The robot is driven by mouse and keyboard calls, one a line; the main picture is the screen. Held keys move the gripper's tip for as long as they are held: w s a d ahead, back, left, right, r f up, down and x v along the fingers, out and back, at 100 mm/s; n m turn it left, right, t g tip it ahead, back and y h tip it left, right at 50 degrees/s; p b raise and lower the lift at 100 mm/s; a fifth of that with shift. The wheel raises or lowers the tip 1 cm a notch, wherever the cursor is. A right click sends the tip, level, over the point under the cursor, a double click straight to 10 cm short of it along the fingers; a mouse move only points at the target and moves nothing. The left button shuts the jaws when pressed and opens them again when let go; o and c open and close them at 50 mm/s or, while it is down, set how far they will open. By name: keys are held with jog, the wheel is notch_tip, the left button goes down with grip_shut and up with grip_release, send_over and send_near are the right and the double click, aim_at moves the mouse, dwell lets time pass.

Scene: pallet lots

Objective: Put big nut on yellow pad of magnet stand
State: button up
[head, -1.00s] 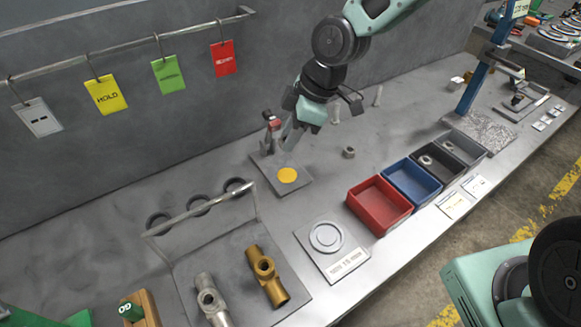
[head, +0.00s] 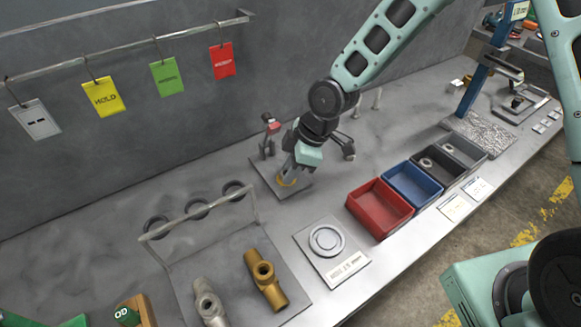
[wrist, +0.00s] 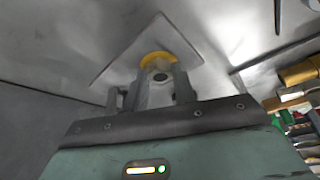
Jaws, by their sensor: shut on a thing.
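The magnet stand (head: 264,168) is a grey plate with a small red-topped post, near the wall in the head view. Its yellow pad (head: 285,183) is partly hidden by my gripper (head: 289,175). In the wrist view the yellow pad (wrist: 157,57) shows as an arc just beyond the fingertips. My gripper (wrist: 156,92) is shut on the big nut (wrist: 158,92), a grey piece between the fingers. The nut is low over the pad; I cannot tell whether it touches it. In the head view the nut is hidden by the fingers.
Red (head: 380,207), blue (head: 412,183) and dark (head: 440,163) bins stand right of the stand. A round grey disc on a plate (head: 327,241) lies in front. A rack with brass and steel fittings (head: 265,280) is at front left. Tags hang on a wall rail.

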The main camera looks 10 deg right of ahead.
jog(key=o, duration=1)
jog(key=shift+f, duration=0.15)
jog(key=w+p+v, duration=0.1)
jog(key=v, duration=1.1)
jog(key=s+r+m+h, duration=0.1)
jog(key=s+r+m, duration=0.1)
jog(key=s, duration=0.5)
jog(key=s+r+m+h, duration=0.1)
jog(key=s+r+m, duration=0.2)
jog(key=s, duration=0.5)
jog(key=s+d+r+m+h, duration=0.1)
jog(key=s+m, duration=0.3)
jog(key=s, duration=0.4)
jog(key=shift+s+d+r+g+h, duration=0.1)
jog(key=shift+r+g+h, duration=0.1)
jog(key=shift+r, duration=0.15)
jog(key=shift+s+r+g+h, duration=0.1)
jog(key=shift+s+r+h, duration=0.1)
jog(key=shift+r, duration=0.2)
